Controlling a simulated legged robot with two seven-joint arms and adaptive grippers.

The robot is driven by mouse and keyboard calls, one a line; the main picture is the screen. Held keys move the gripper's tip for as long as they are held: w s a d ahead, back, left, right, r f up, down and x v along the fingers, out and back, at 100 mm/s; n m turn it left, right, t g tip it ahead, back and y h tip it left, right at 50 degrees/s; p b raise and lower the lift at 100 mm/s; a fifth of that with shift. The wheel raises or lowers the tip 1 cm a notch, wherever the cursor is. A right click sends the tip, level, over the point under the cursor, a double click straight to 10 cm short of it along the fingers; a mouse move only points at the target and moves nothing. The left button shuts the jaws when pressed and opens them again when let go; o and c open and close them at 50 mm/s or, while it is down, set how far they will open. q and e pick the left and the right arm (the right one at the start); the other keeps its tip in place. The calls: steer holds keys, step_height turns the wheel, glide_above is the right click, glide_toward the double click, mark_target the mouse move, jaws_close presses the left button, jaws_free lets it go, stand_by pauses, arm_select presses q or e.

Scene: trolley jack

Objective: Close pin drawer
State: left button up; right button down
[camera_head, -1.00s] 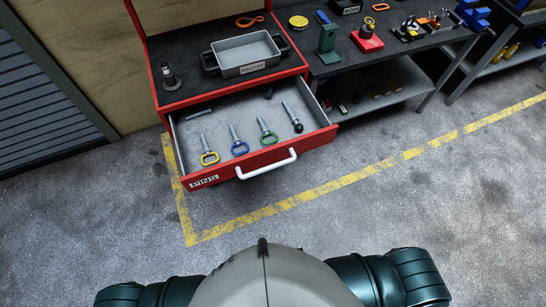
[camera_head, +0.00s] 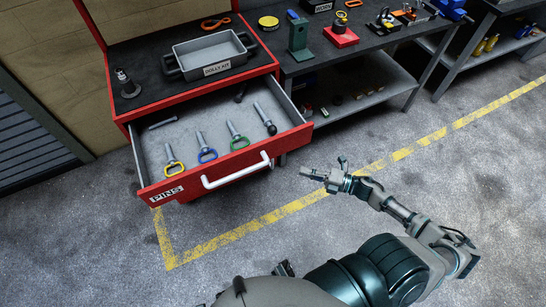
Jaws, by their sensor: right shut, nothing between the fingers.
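The red pin drawer (camera_head: 227,183), labelled PINS, is pulled out of the red cabinet (camera_head: 122,115). Its white bar handle (camera_head: 237,174) runs along the front. Inside lie pins with a yellow ring (camera_head: 174,167), a blue ring (camera_head: 207,155), a green ring (camera_head: 239,142) and a black knob (camera_head: 271,128), plus other small parts behind. My right gripper (camera_head: 307,173) is shut and empty, to the right of the handle and apart from it, pointing left. My left gripper is not clearly in view; only a small dark part shows at the bottom edge.
A grey DOLLY KIT tray (camera_head: 213,62) and a small dark stand (camera_head: 126,86) sit on the cabinet top. A dark workbench (camera_head: 372,40) with tools stands at the right. The floor before the drawer, with a yellow line (camera_head: 300,203), is clear.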

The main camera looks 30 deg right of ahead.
mark_target(270, 152)
steer(key=w+a, duration=0.1)
steer(key=w, duration=0.2)
steer(key=w+a, duration=0.2)
steer(key=w, duration=0.1)
steer(key=w+a, duration=0.2)
steer(key=w, duration=0.1)
steer(key=shift+w+a+f, duration=0.1)
steer(key=shift+w+a, duration=0.15)
steer(key=shift+w, duration=0.05)
steer(key=shift+w+a, duration=0.2)
steer(key=shift+w, duration=0.25)
arm_select(q)
steer(key=shift+w+d+r, duration=0.2)
steer(key=shift+w+r, duration=0.35)
steer(key=shift+w, duration=0.05)
steer(key=shift+s+d, duration=0.15)
arm_select(e)
steer(key=shift+d, duration=0.25)
steer(key=shift+w, duration=0.15)
